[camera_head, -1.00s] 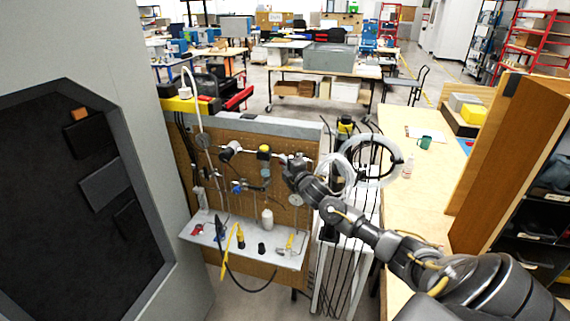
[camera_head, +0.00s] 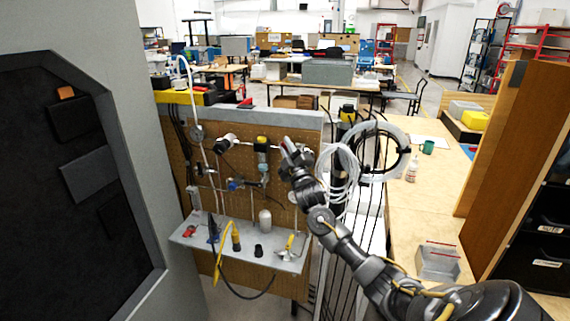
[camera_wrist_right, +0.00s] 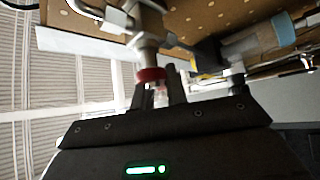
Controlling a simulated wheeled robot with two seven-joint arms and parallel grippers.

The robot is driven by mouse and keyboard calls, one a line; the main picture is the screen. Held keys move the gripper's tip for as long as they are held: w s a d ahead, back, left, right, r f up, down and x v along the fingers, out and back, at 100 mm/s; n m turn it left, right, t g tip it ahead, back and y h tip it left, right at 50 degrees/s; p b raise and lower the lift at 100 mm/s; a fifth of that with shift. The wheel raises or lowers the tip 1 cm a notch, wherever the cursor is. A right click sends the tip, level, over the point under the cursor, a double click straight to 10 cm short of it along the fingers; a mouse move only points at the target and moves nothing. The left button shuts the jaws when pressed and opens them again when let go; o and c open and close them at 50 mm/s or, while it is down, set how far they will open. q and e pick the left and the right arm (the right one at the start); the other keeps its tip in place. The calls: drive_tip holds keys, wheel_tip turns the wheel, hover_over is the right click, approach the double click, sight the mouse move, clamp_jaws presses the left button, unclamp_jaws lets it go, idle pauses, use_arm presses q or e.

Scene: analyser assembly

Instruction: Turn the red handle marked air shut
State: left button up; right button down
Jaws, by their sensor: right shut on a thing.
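The red handle (camera_wrist_right: 151,75) shows in the right wrist view as a small red part below a pale metal fitting (camera_wrist_right: 148,48). My right gripper (camera_wrist_right: 158,90) is shut on it, its dark fingers on either side. In the head view my right gripper (camera_head: 292,150) is at the upper right of the pegboard panel (camera_head: 285,205), by the pipework. There the arm hides the handle. The air marking cannot be read in either view. My left gripper is in neither view.
A grey shelf (camera_head: 206,243) on the panel holds a white bottle (camera_head: 265,221), a yellow tool and small parts. Coiled hoses (camera_head: 380,152) hang right of the panel. A wooden bench (camera_head: 425,200) stands at right, a large grey cabinet (camera_head: 150,180) at left.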

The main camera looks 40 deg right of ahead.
drive_tip(key=m+g+h+b, duration=0.1)
drive_tip(key=m+h+b, duration=0.2)
drive_tip(key=m, duration=0.1)
drive_tip(key=s+m+h+b, duration=0.1)
drive_tip(key=m+h+b, duration=0.3)
drive_tip(key=m, duration=0.1)
drive_tip(key=s+d+m+g+h+b, duration=0.1)
drive_tip(key=m+h+b, duration=0.2)
drive_tip(key=m+h, duration=0.1)
drive_tip(key=shift+d+r+m+g, duration=0.1)
drive_tip(key=shift+r+m+g, duration=0.2)
drive_tip(key=shift+r+m, duration=0.15)
drive_tip(key=m+g+h+b, duration=0.1)
drive_tip(key=m, duration=0.1)
drive_tip(key=m+g+h+b, duration=0.1)
drive_tip(key=m+h, duration=0.1)
drive_tip(key=shift+s+d+r, duration=0.15)
drive_tip(key=shift+s+d, duration=0.05)
drive_tip(key=shift+s+m+g+h+b, duration=0.1)
drive_tip(key=shift+m+g+h+b, duration=0.4)
drive_tip(key=shift+m+g, duration=0.3)
drive_tip(key=shift+d+r+m+g+h, duration=0.15)
drive_tip(key=shift+m+g+h, duration=0.2)
drive_tip(key=shift+m, duration=0.2)
drive_tip(key=c, duration=1.4)
unclamp_jaws()
drive_tip(key=shift+s, duration=0.1)
